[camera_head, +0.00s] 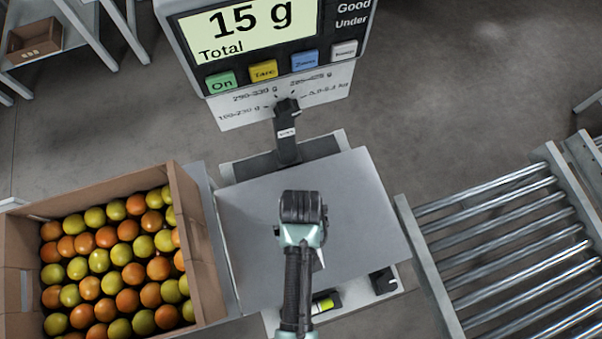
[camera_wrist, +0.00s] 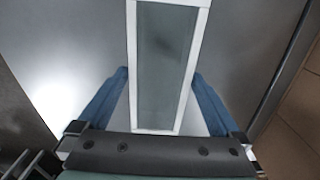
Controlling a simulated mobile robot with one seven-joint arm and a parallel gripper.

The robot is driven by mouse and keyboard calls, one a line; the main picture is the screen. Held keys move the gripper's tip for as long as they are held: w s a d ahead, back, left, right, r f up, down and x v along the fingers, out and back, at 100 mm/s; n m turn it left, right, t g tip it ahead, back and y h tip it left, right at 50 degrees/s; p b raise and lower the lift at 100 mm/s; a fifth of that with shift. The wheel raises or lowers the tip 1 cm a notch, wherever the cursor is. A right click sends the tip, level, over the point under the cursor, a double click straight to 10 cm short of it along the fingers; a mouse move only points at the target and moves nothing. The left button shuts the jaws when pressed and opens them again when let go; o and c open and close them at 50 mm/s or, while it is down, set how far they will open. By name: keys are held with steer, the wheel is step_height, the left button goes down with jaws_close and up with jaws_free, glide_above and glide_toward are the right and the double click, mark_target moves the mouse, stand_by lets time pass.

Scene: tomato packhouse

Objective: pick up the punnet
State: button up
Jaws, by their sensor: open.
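A narrow tray with a white rim and a grey see-through middle, which looks like the punnet (camera_wrist: 166,66), shows in the wrist view. It runs out of the top of that picture. My gripper (camera_wrist: 160,76) is open, with one blue finger on each side of the punnet's near part; whether they touch it I cannot tell. In the head view my gripper (camera_head: 302,212) is over the grey scale plate (camera_head: 245,215), and its fingers are hidden. The punnet is not clearly visible there, mostly hidden by my arm. The scale display (camera_head: 250,25) reads 15 g.
A cardboard box (camera_head: 195,235) full of red, orange and green tomatoes stands left of the scale. A roller conveyor (camera_head: 500,240) lies to the right. The scale's post (camera_head: 287,140) rises behind the plate. The plate's right side is clear.

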steer(key=shift+f, duration=0.25)
steer(key=c, duration=1.1)
